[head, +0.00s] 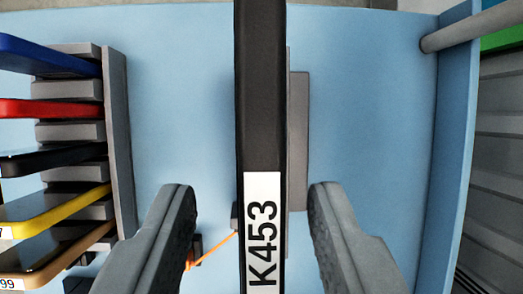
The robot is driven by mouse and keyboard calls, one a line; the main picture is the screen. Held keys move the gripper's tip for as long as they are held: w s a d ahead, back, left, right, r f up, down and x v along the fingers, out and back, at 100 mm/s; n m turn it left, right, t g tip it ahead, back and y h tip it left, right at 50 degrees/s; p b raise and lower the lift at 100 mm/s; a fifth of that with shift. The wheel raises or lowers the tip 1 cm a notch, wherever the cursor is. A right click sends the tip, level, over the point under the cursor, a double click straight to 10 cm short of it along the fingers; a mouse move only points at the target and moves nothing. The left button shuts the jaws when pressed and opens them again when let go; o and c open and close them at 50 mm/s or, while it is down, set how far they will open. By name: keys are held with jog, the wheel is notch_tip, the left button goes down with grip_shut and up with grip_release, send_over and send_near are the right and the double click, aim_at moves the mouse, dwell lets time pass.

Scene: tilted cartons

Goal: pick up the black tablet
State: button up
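A long black slab (261,90), seen edge-on, runs from the top of the head view down its middle. It looks like a black tablet standing on edge, with a white label (262,230) reading K453. My gripper (253,190) is open, one finger on each side of the slab, with a gap on both sides. A second black-edged tablet (50,160) sits in a slotted grey rack (118,140) at the left, between a red tablet (50,108) and a yellow one (60,208). The slab's broad faces are hidden.
A blue tablet (45,57) and a tan one (55,255) also stand in the rack. A grey block (299,140) lies right behind the slab. An orange cord (212,250) runs near the left finger. The blue surface (370,110) is clear up to a raised blue wall (455,140) at right.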

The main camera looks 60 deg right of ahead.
jog(key=shift+w+d+x, duration=0.1)
jog(key=shift+x, duration=0.85)
jog(key=shift+w+d+x, duration=0.15)
jog(key=shift+x, duration=0.8)
jog(key=shift+f, duration=0.35)
grip_shut()
